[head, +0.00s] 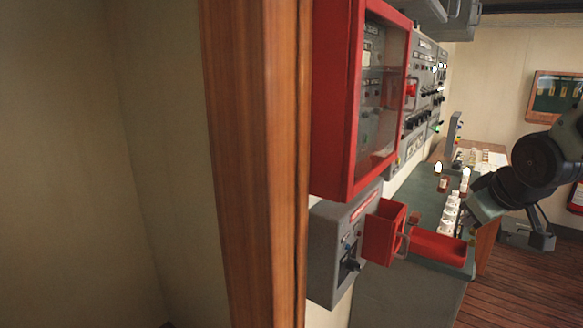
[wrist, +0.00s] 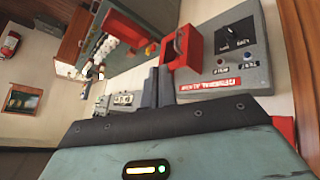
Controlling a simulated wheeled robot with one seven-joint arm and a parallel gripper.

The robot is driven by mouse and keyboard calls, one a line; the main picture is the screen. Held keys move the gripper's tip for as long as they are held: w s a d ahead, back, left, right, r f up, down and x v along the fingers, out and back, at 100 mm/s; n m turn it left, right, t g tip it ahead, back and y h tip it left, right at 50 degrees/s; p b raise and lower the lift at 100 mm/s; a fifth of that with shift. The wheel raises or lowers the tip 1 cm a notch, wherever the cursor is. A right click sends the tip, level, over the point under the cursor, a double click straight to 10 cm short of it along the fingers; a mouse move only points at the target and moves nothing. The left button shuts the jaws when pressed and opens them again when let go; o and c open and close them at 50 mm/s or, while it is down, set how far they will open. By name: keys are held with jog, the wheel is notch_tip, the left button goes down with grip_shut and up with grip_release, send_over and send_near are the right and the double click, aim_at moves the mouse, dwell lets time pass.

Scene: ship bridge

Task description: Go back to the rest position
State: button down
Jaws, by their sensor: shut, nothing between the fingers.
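My arm (head: 545,158) reaches in from the right edge of the head view and slopes down and left toward the console. Its greenish hand is over the console's front edge; the fingertips are too small to make out there. In the wrist view my gripper (wrist: 157,74) has its dark fingers together, with nothing held. Close to the fingertips is a red hinged cover (wrist: 181,48) on a grey control box (wrist: 228,50); I cannot tell whether they touch. In the head view the cover (head: 383,234) stands out from the grey box (head: 335,250).
A red-framed glass cabinet (head: 325,105) hangs above the grey box. A red tray (head: 440,249) and several white pieces (head: 449,212) are on the green console. A wooden post (head: 255,160) stands at left of the cabinet. Floor (head: 515,282) shows free at lower right.

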jog(key=s+a+f+m+g, duration=0.2)
jog(key=s+f+m+g, duration=0.25)
jog(key=s+f, duration=0.65)
jog(key=s+a+f+n+g+y+b, duration=0.1)
jog(key=s+a+n+g+b, duration=0.2)
jog(key=s+a, duration=1.2)
jog(key=a+n+b, duration=0.3)
jog(key=n, duration=0.2)
jog(key=shift+s+a+f, duration=0.3)
jog(key=shift+f, duration=0.1)
